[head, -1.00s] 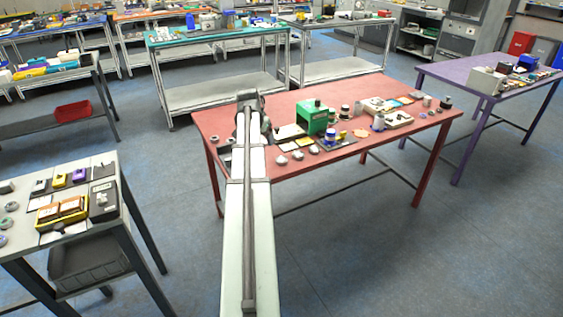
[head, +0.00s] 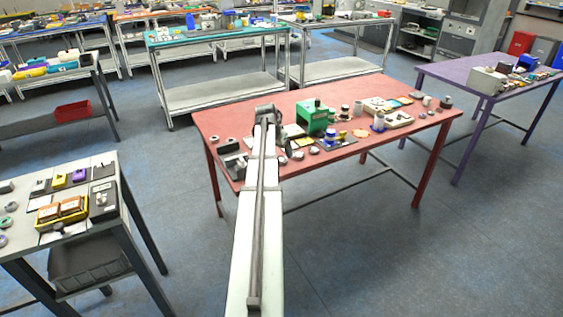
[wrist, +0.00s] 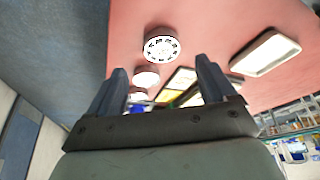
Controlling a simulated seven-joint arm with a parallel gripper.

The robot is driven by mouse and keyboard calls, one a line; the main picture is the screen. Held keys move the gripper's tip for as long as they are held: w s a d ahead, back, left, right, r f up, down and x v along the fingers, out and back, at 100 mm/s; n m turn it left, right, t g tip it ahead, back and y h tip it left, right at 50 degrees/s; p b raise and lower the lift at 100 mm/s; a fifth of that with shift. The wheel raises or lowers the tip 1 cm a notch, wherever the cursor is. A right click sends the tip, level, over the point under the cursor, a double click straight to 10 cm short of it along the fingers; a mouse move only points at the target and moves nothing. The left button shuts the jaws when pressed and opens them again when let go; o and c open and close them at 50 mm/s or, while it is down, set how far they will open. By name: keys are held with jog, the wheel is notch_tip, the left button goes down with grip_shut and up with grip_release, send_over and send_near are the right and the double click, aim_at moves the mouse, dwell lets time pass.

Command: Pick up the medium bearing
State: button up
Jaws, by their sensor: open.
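Three round grey bearing-like parts stand in a row on the red table's near edge in the head view: a left one (head: 283,160), a middle one (head: 298,155) and a right one (head: 314,150). I cannot tell surely which is the medium bearing. In the wrist view, the closest round part (wrist: 161,45) shows a ringed, patterned face. A second (wrist: 146,77) and a partly hidden third lie beyond it. My gripper (wrist: 161,64) is open and empty, its fingers apart, with the row showing between and past them. My arm hides the fingers in the head view.
A green box (head: 312,117) stands behind the row on the red table (head: 350,105). A dark holder (head: 234,165) lies left of my arm. A pale, dark-rimmed tray (wrist: 265,53) is at right in the wrist view. Small ring parts (head: 216,139) sit at the table's left.

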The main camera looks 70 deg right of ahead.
aim_at(281, 159)
jog(key=shift+w+a+x, duration=0.1)
jog(key=shift+w+x, duration=0.05)
jog(key=shift+x, duration=1.15)
jog(key=shift+w+a+x, duration=0.1)
jog(key=shift+a+x, duration=0.05)
jog(key=shift+x, duration=1.2)
jog(key=shift+f, duration=0.1)
jog(key=shift+c, duration=0.2)
jog(key=c, duration=1.2)
notch_tip(281, 159, up, 10)
jog(key=shift+r, duration=0.1)
